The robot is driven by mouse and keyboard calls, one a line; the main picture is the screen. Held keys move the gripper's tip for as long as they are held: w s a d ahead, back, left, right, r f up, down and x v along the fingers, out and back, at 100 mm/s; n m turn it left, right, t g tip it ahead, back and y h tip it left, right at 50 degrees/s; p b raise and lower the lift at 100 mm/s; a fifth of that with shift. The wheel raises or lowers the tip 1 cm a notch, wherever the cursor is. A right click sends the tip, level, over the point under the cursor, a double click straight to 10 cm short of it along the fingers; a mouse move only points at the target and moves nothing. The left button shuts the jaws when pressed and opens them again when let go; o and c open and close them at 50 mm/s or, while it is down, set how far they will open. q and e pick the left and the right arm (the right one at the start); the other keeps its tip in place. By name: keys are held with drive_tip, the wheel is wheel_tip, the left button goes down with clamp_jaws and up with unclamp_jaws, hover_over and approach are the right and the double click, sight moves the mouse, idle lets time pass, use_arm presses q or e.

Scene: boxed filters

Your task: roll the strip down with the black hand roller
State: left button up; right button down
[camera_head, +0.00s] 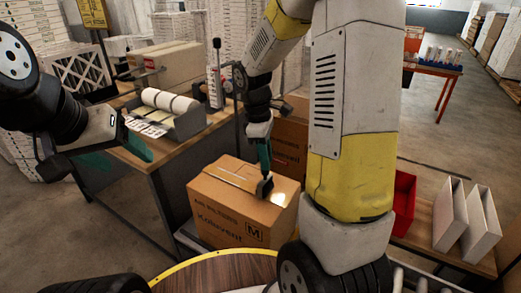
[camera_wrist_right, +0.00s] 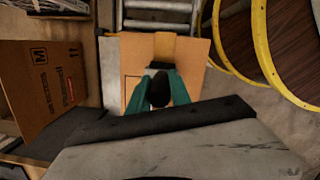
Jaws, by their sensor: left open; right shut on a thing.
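A closed cardboard carton (camera_head: 225,213) stands below my right gripper in the head view, and its top also shows in the wrist view (camera_wrist_right: 193,58). A tan strip (camera_wrist_right: 164,45) lies on the carton top along the middle, running from the far edge toward the roller. My right gripper (camera_head: 264,158) has teal fingers shut on the black hand roller (camera_head: 265,187). The roller head (camera_wrist_right: 158,67) is at the carton top over the strip; I cannot tell whether it touches. My left gripper (camera_head: 118,157) is open and empty, far left beside the workbench.
A workbench (camera_head: 130,158) with a label or roll dispenser (camera_head: 172,110) stands at left. Another carton (camera_head: 290,143) stands behind. A red bin (camera_head: 404,200) and white filter boxes (camera_head: 467,220) are at right. A round wooden table with yellow rim (camera_head: 215,275) is in front.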

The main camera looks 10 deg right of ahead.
drive_tip(key=w+a, duration=1.5)
drive_tip(key=shift+w+a, duration=0.2)
drive_tip(key=shift+w, duration=0.05)
idle(2.4)
wheel_tip(320, 180, up, 8)
idle(0.9)
idle(0.4)
